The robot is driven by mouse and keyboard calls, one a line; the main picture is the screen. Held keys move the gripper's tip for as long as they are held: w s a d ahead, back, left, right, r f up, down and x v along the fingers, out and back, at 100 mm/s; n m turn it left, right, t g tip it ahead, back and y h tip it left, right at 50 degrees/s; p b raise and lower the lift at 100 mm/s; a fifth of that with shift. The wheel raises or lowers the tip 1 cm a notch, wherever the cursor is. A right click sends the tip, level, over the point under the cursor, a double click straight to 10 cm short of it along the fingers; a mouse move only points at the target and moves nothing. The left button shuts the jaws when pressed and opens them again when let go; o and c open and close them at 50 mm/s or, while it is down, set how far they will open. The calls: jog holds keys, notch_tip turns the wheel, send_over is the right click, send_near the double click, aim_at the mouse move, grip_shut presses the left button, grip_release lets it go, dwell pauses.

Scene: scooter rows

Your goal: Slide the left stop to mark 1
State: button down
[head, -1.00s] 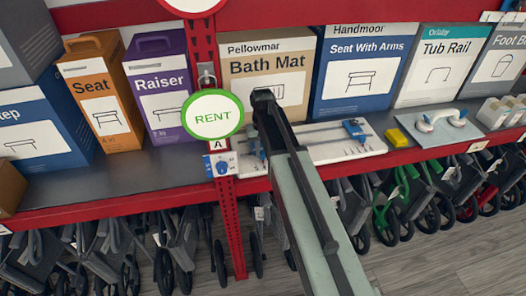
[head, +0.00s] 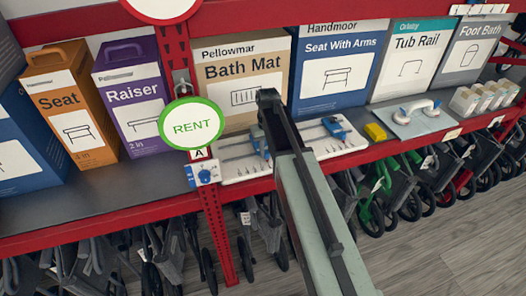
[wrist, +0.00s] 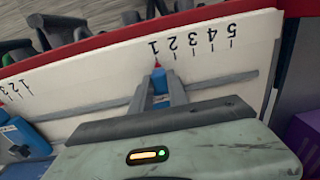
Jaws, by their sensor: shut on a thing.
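A white board (head: 240,171) with slots lies on the shelf in the head view; its face also shows in the wrist view (wrist: 95,82), with numbered marks appearing upside down. The left stop (wrist: 159,80) is blue with a red pointer. The pointer sits at the tick of mark 1, too close to tell any offset. My gripper (wrist: 160,92) is shut on this stop, one finger on each side. In the head view, my gripper (head: 268,96) covers part of the left stop (head: 259,141). The other blue stop (head: 335,127) is farther right.
A round RENT sign (head: 193,123) and a red post stand left of the board. The Bath Mat box (head: 240,88) is close behind it. Folded scooters fill the space below the shelf.

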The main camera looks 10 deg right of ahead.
jog(key=shift+w+d, duration=0.1)
jog(key=shift+d, duration=0.3)
jog(key=c, duration=1.5)
grip_release()
jog(key=shift+o, duration=1.1)
jog(key=shift+d, duration=0.15)
jog(key=shift+a, duration=0.35)
notch_tip(320, 180, up, 8)
jog(key=p, duration=0.8)
jog(key=shift+f, duration=0.1)
